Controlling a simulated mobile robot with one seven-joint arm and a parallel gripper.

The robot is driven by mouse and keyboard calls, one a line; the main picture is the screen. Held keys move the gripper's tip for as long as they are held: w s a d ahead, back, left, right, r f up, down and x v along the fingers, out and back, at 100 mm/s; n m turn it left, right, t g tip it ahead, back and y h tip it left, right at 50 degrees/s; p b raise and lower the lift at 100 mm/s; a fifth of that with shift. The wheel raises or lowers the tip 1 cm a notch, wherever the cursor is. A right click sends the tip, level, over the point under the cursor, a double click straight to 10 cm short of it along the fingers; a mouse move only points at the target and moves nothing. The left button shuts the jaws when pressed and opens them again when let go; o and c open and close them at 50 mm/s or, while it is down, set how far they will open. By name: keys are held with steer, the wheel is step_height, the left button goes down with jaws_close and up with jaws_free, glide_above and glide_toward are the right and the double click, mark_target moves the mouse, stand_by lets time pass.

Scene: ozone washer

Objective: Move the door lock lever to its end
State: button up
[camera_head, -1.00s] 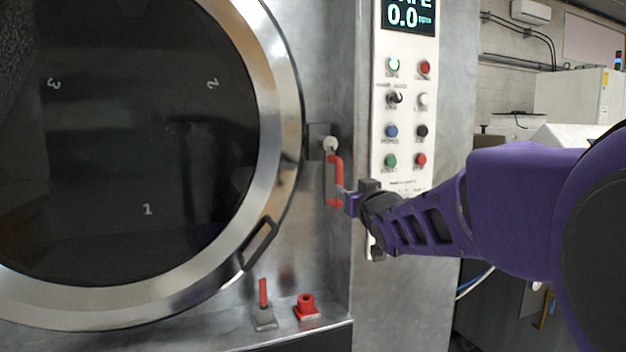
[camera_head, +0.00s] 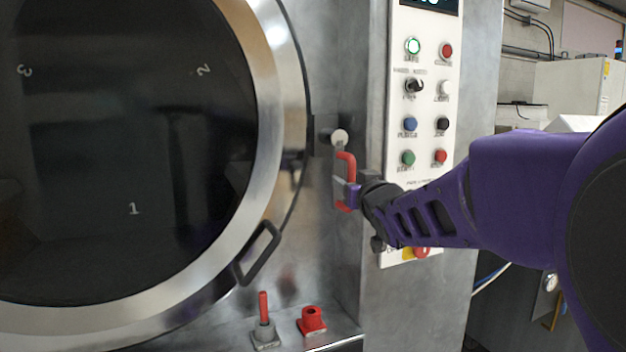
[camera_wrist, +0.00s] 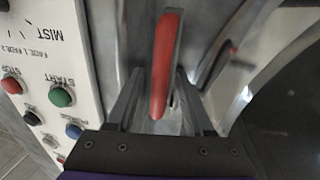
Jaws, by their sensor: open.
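The door lock lever (camera_head: 346,162) has a red handle and hangs down from a round pale pivot (camera_head: 339,136) just right of the round door. In the wrist view the red handle (camera_wrist: 164,65) stands between my two open fingers. My gripper (camera_head: 347,193) is at the lower part of the handle in the head view, coming from the right. In the wrist view my gripper (camera_wrist: 160,100) has a finger on each side of the handle, with gaps visible. Whether a finger touches the handle I cannot tell.
The round door (camera_head: 277,110) has a black handle (camera_head: 258,252) at its lower right. A white control panel (camera_head: 427,110) with several buttons stands right of the lever. A red-topped stick (camera_head: 264,310) and a red block (camera_head: 311,320) sit on the ledge below.

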steer(key=shift+s, duration=0.1)
jaws_close()
stand_by(1.3)
